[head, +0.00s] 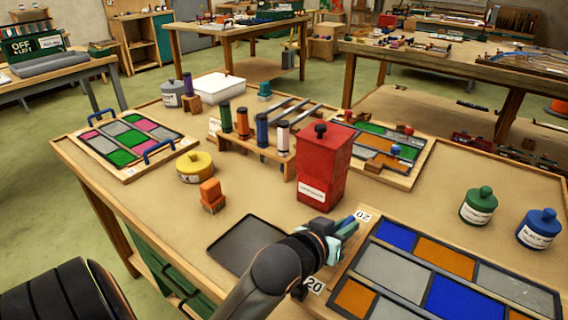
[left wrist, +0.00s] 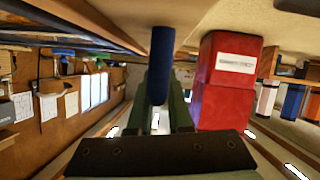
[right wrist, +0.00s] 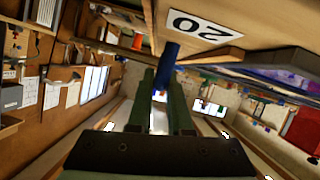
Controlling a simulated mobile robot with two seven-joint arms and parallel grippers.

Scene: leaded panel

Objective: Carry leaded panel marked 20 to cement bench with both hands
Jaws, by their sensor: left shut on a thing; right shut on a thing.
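The leaded panel marked 20 (head: 400,272) fills the lower right of the head view, with blue, orange and grey panes in dark leading on a wooden board. Its right and near parts are cut off. My left gripper (head: 335,236) is shut on a blue handle at the panel's left side; the handle (left wrist: 162,62) shows in the left wrist view. My right gripper (right wrist: 162,88) is shut on another blue handle (right wrist: 168,65), beside a 20 label, and is outside the head view. I cannot tell whether the panel is clear of the table. No bench is legibly marked as the cement bench.
A red canister (head: 323,167) stands just beyond my left gripper. A dark tray (head: 246,243) lies left of it. Another panel (head: 128,140) with blue handles, a spool rack and green and blue jars (head: 538,229) share the table (head: 150,205). Other benches stand behind, across green floor.

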